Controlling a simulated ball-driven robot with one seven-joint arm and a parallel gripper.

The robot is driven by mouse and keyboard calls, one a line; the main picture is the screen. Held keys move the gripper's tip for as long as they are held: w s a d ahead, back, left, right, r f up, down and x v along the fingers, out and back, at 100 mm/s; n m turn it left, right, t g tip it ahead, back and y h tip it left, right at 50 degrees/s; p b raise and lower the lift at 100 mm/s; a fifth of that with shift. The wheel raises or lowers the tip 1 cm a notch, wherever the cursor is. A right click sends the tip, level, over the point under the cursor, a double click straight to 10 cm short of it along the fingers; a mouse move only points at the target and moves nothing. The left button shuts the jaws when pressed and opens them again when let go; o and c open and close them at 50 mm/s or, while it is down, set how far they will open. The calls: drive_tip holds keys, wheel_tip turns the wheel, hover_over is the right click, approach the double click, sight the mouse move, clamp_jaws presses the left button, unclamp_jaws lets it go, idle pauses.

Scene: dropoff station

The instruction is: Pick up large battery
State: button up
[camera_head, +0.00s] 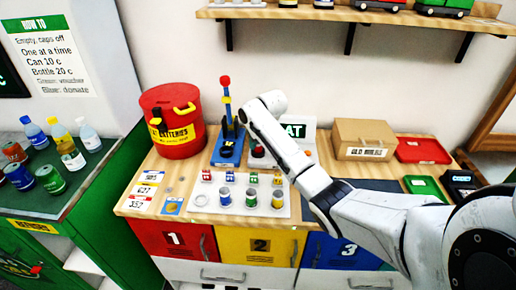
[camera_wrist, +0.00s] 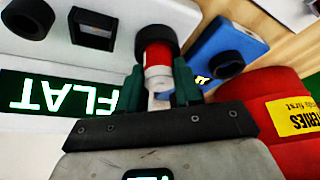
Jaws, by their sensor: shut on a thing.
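The large battery (camera_wrist: 158,73), a red and white cylinder, is between the dark green fingers of my gripper (camera_wrist: 160,88) in the wrist view. My gripper is shut on it. The battery's far end meets a black round part (camera_wrist: 155,42), which looks like a socket on the white tester (camera_wrist: 105,18). I cannot tell whether the battery sits in it or is clear of it. The tester's display (camera_wrist: 60,92) reads FLAT, upside down in this view. In the head view my arm covers part of the tester (camera_head: 308,138), and my gripper is not clearly visible.
A red battery bin (camera_head: 180,140) and a blue stand (camera_head: 228,148) stand left of the tester. A white tray (camera_head: 205,205) with several small cylinders lies in front. A cardboard box (camera_head: 362,132), red tray (camera_head: 422,150) and green tray (camera_head: 425,186) are to the right.

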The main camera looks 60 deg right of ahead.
clamp_jaws()
